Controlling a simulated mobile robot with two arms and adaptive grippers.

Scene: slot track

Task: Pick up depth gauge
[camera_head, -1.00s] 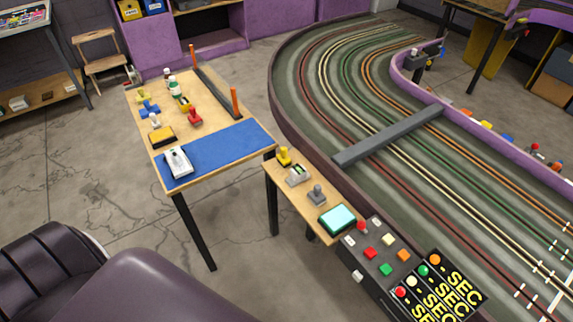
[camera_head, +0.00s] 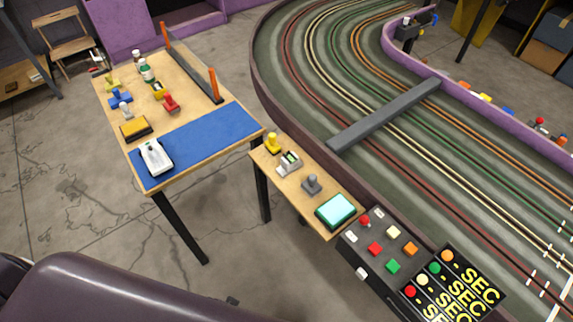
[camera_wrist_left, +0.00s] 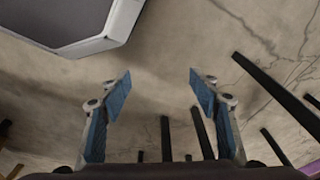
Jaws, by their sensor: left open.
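A small grey device with a pale display (camera_head: 289,163), which looks like the depth gauge, sits on the narrow wooden shelf (camera_head: 283,190) beside the track. It is between a yellow joystick-like piece (camera_head: 272,143) and a grey one (camera_head: 312,184). My left gripper (camera_wrist_left: 160,88) shows in the left wrist view, its blue-padded fingers apart and nothing between them. Neither gripper shows in the head view, and the gauge cannot be made out in the wrist view.
The wooden table (camera_head: 190,80) at left holds a blue mat (camera_head: 205,140), a white device (camera_head: 156,158) and small parts. The slot track's dark wall (camera_head: 262,95) borders the shelf.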

